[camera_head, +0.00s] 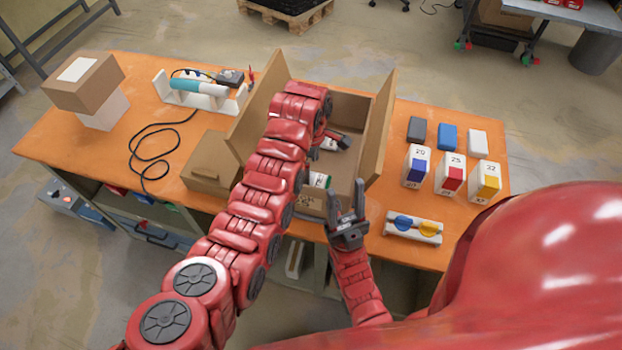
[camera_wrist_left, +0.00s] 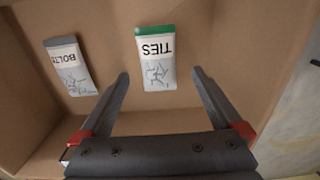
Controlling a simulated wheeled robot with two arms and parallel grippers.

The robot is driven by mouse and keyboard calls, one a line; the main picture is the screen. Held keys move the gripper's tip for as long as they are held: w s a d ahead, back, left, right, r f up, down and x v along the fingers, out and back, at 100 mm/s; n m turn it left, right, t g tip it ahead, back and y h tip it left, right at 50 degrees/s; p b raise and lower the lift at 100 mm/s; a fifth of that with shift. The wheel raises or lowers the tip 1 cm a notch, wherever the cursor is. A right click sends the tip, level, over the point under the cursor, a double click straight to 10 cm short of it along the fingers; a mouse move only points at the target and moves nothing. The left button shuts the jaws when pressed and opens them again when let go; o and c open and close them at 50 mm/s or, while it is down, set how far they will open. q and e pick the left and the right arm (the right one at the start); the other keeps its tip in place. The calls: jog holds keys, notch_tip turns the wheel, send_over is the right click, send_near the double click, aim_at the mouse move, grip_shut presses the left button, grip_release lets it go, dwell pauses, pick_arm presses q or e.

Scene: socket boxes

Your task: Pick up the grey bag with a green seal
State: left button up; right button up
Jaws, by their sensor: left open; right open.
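In the head view the green-sealed bag (camera_head: 319,180) shows partly beside my left arm. My left gripper (camera_wrist_left: 161,74) is open inside the box, with a finger to each side of the bag's lower part in its wrist view. The gripper (camera_head: 336,141) is partly hidden by my arm in the head view. My right gripper (camera_head: 347,203) is open and empty at the box's near right corner.
Another bag, labelled BOLTS (camera_wrist_left: 71,66), is left of the green-sealed one. The box flaps (camera_head: 258,105) stand up at the sides. Numbered small boxes (camera_head: 449,175) and a tray with blue and yellow items (camera_head: 413,229) are to the right on the orange table (camera_head: 490,150).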

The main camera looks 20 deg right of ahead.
pick_arm(q)
jog(key=shift+f+p, duration=0.2)
jog(key=shift+p, duration=0.15)
notch_tip(320, 180, down, 3)
jog(key=shift+w+r+p, duration=0.15)
jog(key=shift+p, duration=0.55)
jog(key=shift+f, duration=0.95)
jog(key=shift+c, duration=0.2)
jog(key=c, duration=1.5)
jog(key=shift+w+d+r, duration=0.1)
jog(key=shift+r, duration=0.1)
